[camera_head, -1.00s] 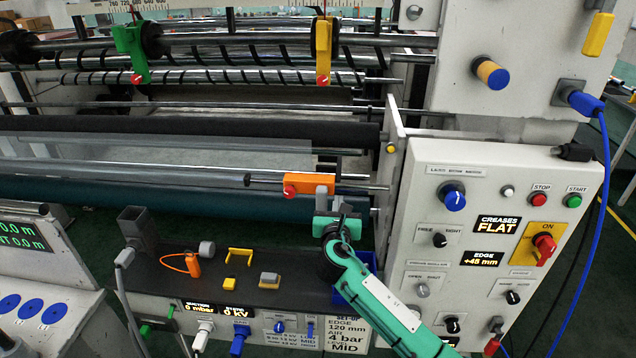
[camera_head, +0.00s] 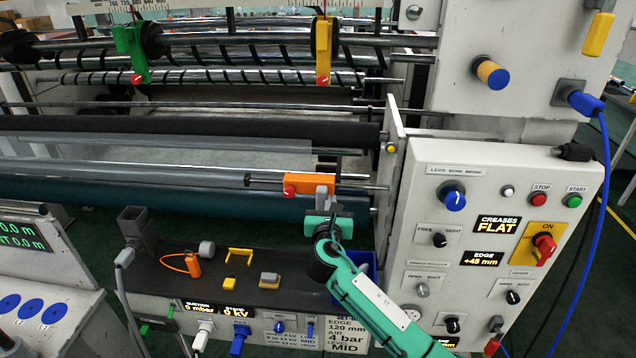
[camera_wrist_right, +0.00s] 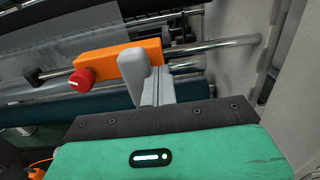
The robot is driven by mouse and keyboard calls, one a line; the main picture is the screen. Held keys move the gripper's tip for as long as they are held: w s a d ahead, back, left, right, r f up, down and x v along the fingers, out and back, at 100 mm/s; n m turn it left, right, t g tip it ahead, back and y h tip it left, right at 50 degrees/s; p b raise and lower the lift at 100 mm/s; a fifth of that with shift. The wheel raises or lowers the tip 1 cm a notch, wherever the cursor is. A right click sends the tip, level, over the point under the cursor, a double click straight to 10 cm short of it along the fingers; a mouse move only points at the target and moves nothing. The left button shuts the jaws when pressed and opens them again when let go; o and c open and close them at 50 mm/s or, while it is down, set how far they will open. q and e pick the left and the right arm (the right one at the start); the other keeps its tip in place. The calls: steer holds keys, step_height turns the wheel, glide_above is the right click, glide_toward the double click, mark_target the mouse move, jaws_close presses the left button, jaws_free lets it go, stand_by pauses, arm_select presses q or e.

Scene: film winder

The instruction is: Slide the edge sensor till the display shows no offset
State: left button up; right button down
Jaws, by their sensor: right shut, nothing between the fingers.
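The edge sensor is an orange block (camera_head: 309,183) with a red knob (camera_head: 289,191), on a horizontal metal rod left of the control panel. It also shows in the right wrist view (camera_wrist_right: 110,63). My right gripper (camera_head: 321,194) is shut and empty, its grey fingers at the sensor's right end; in the wrist view the fingertips (camera_wrist_right: 134,70) overlap that end. I cannot tell if they touch it. The EDGE display (camera_head: 482,258) reads +45 mm. The CREASES display (camera_head: 497,225) reads FLAT. My left gripper is out of view.
The rod (camera_head: 362,187) continues right of the sensor toward the white control panel (camera_head: 425,200). Rollers lie behind and below. A dark shelf (camera_head: 225,295) with small yellow, grey and orange items stands below left. A blue bin (camera_head: 366,272) sits partly behind my right arm.

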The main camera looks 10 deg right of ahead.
steer(key=shift+w+a, duration=0.2)
steer(key=shift+a, duration=0.55)
steer(key=shift+w+a, duration=0.2)
steer(key=shift+a, duration=0.5)
steer(key=shift+w+a, duration=0.2)
steer(key=shift+a, duration=0.55)
stand_by(1.0)
steer(key=shift+d, duration=0.15)
stand_by(0.6)
steer(key=shift+s+d+p, duration=0.25)
steer(key=shift+d+p, duration=0.25)
steer(key=shift+d, duration=0.15)
steer(key=shift+s+d+p, duration=0.2)
steer(key=shift+d+p, duration=0.3)
steer(key=shift+d, duration=0.15)
steer(key=v, duration=1)
steer(key=shift+p, duration=0.4)
